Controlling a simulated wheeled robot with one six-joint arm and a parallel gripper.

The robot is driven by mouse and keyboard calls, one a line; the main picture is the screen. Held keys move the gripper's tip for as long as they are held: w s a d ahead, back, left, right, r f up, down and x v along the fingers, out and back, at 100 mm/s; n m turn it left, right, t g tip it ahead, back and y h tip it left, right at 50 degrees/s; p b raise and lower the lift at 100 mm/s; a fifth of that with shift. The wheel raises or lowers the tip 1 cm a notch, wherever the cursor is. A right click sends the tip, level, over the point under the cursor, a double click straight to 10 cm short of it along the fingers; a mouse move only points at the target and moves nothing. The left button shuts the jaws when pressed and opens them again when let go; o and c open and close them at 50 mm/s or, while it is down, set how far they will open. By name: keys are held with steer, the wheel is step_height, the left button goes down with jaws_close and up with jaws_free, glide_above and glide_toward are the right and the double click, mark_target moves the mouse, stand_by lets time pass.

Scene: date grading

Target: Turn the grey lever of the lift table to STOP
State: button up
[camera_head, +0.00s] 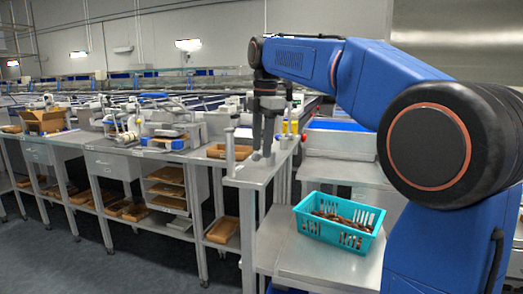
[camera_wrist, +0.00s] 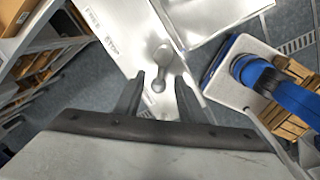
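The grey lever (camera_wrist: 161,64) shows in the wrist view on a pale metal top (camera_wrist: 125,22), with one large rounded end and one small rounded end. The words FREE (camera_wrist: 93,18) and STOP (camera_wrist: 112,46) are printed on that top, to the left of the lever. My gripper (camera_wrist: 160,77) is open, its two dark fingers apart on either side of the lever's small end, with gaps on both sides. In the head view my gripper (camera_head: 263,156) points down just over the narrow metal table (camera_head: 250,178); the lever is hard to make out there.
A turquoise basket (camera_head: 340,222) of dates stands on a lower metal surface to the right. A metal post (camera_head: 230,152) rises from the narrow table, left of my gripper. Benches with wooden trays (camera_head: 166,174) line the left; grey floor is open in front of them.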

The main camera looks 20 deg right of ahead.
steer(key=shift+w+f, duration=0.1)
steer(key=shift+f, duration=0.8)
jaws_close()
